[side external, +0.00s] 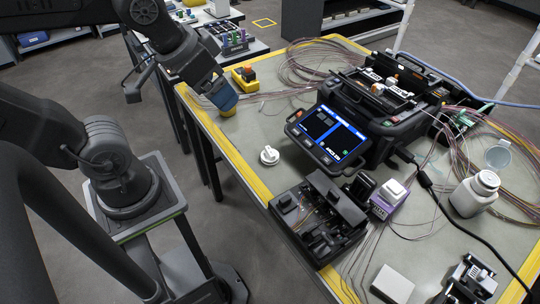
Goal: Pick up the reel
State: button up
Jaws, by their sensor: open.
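A small white round piece with a raised hub (269,155) lies on the bench mat, left of the splicer; it may be the reel, but it is too small to be sure. My gripper (222,98) is open at the bench's left edge, pointing down, up and left of the white piece and apart from it. A blue and tan round thing (228,109) shows right at my fingertips, partly hidden by them; I cannot tell whether it touches them.
A yellow box with a red and black top (245,78) stands close to my gripper. The fusion splicer (375,125) with its lit screen fills the middle. An open black tool case (318,218), a white bottle (475,194) and loose fibre coils (310,62) surround it.

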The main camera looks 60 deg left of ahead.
jog(key=w+a+f+n+g, duration=0.1)
jog(key=w+f+n+g, duration=0.1)
jog(key=w+f+n, duration=0.35)
jog(key=n+g, duration=0.4)
jog(key=n, duration=0.6)
send_over(271, 153)
jog(key=f, duration=1.9)
jog(key=shift+w+d, duration=0.15)
jog(key=shift+d, duration=0.2)
jog(key=shift+a+f, duration=0.2)
jog(key=shift+f, duration=1.4)
jog(key=shift+a+f, duration=0.15)
jog(key=shift+f, duration=1.45)
jog(key=shift+c, duration=0.5)
jog(key=c, duration=0.9)
